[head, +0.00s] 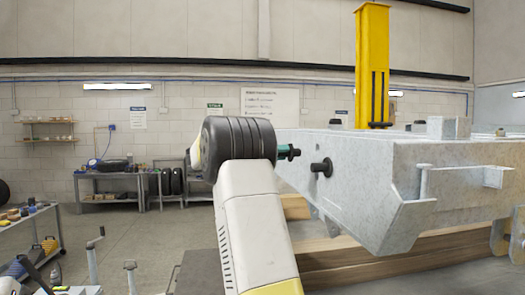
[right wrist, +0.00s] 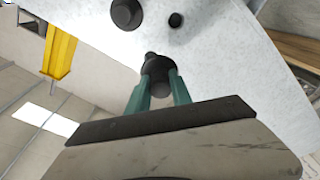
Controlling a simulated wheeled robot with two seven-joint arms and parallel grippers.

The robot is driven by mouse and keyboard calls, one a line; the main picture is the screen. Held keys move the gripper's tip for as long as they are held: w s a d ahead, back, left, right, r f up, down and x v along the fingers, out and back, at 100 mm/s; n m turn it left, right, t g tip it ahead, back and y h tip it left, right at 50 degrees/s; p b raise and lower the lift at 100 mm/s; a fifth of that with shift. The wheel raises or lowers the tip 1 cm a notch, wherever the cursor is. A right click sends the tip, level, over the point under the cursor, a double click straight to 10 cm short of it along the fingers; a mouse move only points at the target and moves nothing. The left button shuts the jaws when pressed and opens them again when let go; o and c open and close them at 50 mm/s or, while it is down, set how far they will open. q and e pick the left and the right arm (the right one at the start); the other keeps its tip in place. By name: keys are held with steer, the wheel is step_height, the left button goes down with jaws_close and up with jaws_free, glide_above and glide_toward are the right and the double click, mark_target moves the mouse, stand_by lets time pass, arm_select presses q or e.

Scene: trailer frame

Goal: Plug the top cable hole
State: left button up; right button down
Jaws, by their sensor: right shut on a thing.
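The pale grey metal trailer frame (head: 370,165) fills the right of the head view. My right gripper (head: 284,151) is shut on a black plug (head: 295,152), just left of the frame's end face. In the right wrist view, the teal fingers (right wrist: 159,88) grip this plug (right wrist: 158,67), its narrow tip toward the grey face (right wrist: 215,55). I cannot tell whether the tip touches the face. Another black plug (head: 322,167) sticks out of the face; a large black round part (right wrist: 126,14) and a small dark hole (right wrist: 175,20) show near the held plug. My left gripper is not in view.
Wooden beams (head: 345,252) lie under the frame. A yellow post (head: 372,65) rises behind it. A table with tools (head: 30,225) stands at the left, and a workbench (head: 110,185) by the back wall. The floor between is mostly clear.

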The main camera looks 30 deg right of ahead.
steer(key=shift+s+d+r, duration=0.2)
steer(key=shift+s+r, duration=0.2)
steer(key=shift+r, duration=0.25)
steer(key=shift+x, duration=2.1)
steer(key=shift+s+d+f, duration=0.15)
steer(key=shift+s+f, duration=0.05)
steer(key=shift+s, duration=0.1)
steer(key=shift+x, duration=1.15)
steer(key=shift+s+d, duration=0.25)
steer(key=shift+d, duration=0.15)
steer(key=c, duration=1.2)
jaws_free()
steer(key=shift+d, duration=0.15)
steer(key=shift+o, duration=0.6)
